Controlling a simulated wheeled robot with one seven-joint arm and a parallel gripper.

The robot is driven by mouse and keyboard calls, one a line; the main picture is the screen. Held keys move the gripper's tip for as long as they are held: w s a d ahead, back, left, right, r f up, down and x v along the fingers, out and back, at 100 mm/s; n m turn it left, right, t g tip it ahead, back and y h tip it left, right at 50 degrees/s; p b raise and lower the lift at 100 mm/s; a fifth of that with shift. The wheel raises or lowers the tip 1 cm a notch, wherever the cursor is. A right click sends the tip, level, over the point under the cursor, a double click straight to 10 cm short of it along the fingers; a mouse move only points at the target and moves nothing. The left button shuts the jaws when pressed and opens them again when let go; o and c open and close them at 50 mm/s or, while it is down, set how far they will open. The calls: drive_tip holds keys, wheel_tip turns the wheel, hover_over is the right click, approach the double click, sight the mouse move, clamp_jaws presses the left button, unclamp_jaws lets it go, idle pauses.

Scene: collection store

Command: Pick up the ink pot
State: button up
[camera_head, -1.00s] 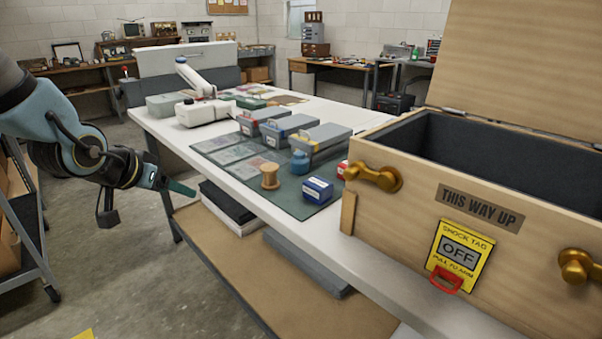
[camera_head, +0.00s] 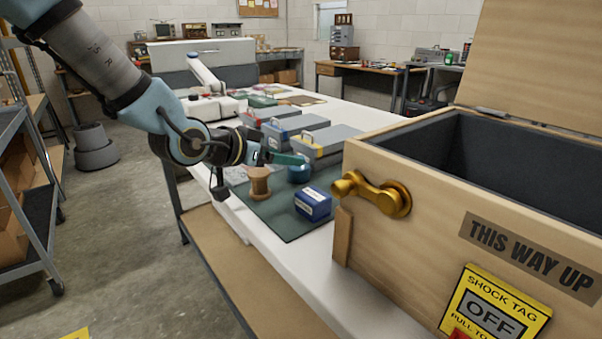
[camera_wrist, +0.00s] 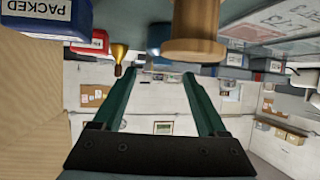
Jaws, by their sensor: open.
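The ink pot (camera_head: 298,174) is a small round blue pot on the green mat (camera_head: 285,226), behind the blue box and right of the wooden spool. In the wrist view, a blue shape that looks like the pot (camera_wrist: 157,38) is partly hidden by the spool. My gripper (camera_head: 284,158) has green fingers and reaches over the mat from the left, its tips close to the pot's top in the head view. In the wrist view the fingers (camera_wrist: 163,78) stand apart with nothing between them. I cannot tell whether a finger touches the pot.
The wooden spool (camera_head: 258,183) and blue box (camera_head: 313,204) stand close to the pot. Grey lidded boxes (camera_head: 318,143) sit behind it. A large wooden crate (camera_head: 400,245) with a brass latch (camera_head: 375,194) blocks the right side. A shelf cart (camera_head: 30,215) stands left.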

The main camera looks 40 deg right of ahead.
sight(299, 168)
drive_tip(key=shift+x, duration=3.45)
drive_tip(key=shift+w+r, duration=0.1)
drive_tip(key=shift+w, duration=0.05)
drive_tip(key=shift+c, duration=0.2)
drive_tip(key=shift+a, duration=0.15)
clamp_jaws()
